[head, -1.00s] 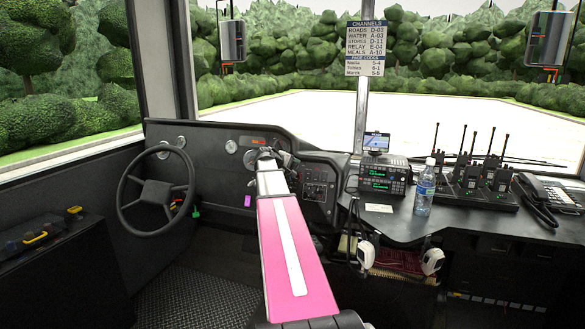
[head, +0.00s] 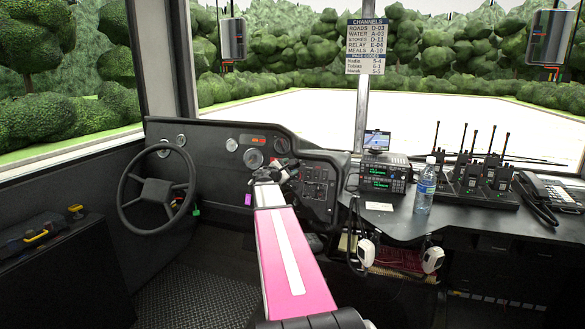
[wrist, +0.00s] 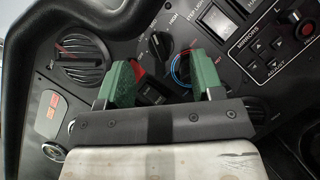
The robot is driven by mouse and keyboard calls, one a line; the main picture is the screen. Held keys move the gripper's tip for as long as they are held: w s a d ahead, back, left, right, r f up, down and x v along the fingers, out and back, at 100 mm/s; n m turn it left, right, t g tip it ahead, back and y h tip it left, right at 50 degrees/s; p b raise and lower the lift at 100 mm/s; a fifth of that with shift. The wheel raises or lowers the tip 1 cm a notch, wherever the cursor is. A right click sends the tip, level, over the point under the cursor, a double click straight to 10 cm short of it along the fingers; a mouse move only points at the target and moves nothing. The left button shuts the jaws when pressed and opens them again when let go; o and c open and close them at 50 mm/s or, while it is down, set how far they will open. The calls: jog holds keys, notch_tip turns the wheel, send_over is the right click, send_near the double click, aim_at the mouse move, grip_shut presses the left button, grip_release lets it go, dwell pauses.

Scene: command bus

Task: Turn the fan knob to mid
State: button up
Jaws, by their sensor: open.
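In the wrist view, a black knob (wrist: 160,45) with white markings around it, apparently the fan knob, sits on the dark dash panel. A second knob with a red and blue ring (wrist: 183,68) is just below and right of it. My gripper (wrist: 162,76) is open, its two green fingers apart and nothing held. The fan knob shows just above the gap between the fingertips, and I see no contact. The knob's pointer setting is too small to read. In the head view my gripper (head: 284,168) is at the dash, and the arm hides part of the panel.
A round vent (wrist: 82,58) lies left of the fingers. Rocker switches (wrist: 215,18) and the mirror control panel (wrist: 285,38) are at the right. In the head view the steering wheel (head: 157,192) is to the left and a radio unit (head: 384,174) to the right.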

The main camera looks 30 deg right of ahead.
jog(key=v, duration=0.7)
jog(key=shift+s+a, duration=0.2)
jog(key=shift+a, duration=0.1)
jog(key=shift+d+r+y, duration=0.25)
jog(key=shift+y, duration=0.15)
